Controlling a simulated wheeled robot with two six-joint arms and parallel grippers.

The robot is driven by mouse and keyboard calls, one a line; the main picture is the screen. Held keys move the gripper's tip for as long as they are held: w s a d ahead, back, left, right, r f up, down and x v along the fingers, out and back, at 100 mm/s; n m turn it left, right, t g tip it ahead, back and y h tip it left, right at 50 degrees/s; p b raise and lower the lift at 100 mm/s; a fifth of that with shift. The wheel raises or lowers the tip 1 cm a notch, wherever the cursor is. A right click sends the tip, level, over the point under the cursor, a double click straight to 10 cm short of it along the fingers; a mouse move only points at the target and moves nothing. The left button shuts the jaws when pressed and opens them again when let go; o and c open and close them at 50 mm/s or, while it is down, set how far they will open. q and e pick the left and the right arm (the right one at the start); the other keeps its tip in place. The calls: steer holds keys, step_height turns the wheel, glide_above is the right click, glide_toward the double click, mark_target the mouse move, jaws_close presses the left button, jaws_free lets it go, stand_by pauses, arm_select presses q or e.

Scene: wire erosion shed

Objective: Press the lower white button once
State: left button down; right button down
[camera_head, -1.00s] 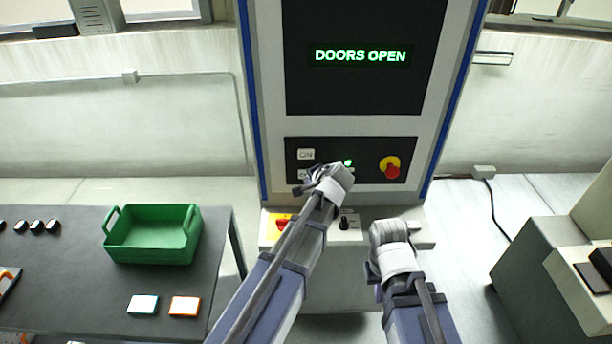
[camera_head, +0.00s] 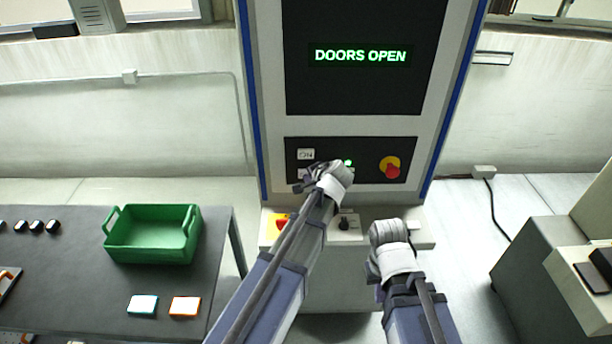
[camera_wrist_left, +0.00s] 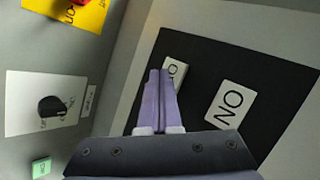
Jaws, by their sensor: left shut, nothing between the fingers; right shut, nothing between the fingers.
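The lower white button (camera_head: 302,173) sits on the black control panel (camera_head: 365,150), below the white ON button (camera_head: 306,154). In the head view it is partly hidden by my left gripper (camera_head: 301,186). In the left wrist view my left gripper's closed fingertips (camera_wrist_left: 160,74) overlap the edge of the lower white button (camera_wrist_left: 175,71), while the ON button (camera_wrist_left: 231,105) is clear to the right. I cannot tell whether the fingertips touch the button. My left gripper is shut and empty. My right gripper (camera_head: 373,272) is shut and empty, low in front of the cabinet.
A red-and-yellow emergency knob (camera_head: 390,168) and a lit green lamp (camera_head: 348,163) are on the panel. The screen (camera_head: 362,90) reads DOORS OPEN. A ledge (camera_head: 420,228) with a black switch (camera_head: 345,223) is below. A green bin (camera_head: 152,245) stands on the left table.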

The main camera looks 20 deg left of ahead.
arm_select(q)
steer(key=shift+w, duration=0.15)
stand_by(0.4)
steer(key=shift+s+d, duration=0.15)
steer(key=shift+s, duration=0.65)
steer(key=shift+s, duration=0.15)
steer(key=s, duration=0.2)
steer(key=s+d, duration=0.1)
steer(key=s, duration=0.1)
steer(key=shift+s+d, duration=0.2)
steer(key=shift+s, duration=0.1)
stand_by(0.4)
steer(key=s+d+f+n+g+h+b, duration=0.1)
steer(key=s+d+f+g+b, duration=0.1)
steer(key=s, duration=0.5)
steer(key=s+d+f+n+g+h+b, duration=0.1)
steer(key=s+d+f+g+h+b, duration=0.1)
steer(key=s+d+f, duration=0.4)
steer(key=s+d+f+n+g+h+b, duration=0.2)
steer(key=s+d+f+g+b, duration=0.1)
steer(key=s+f, duration=0.5)
steer(key=shift+s+d+f+g+b, duration=0.2)
steer(key=shift+s+d+g+b, duration=0.35)
steer(key=shift+b, duration=0.4)
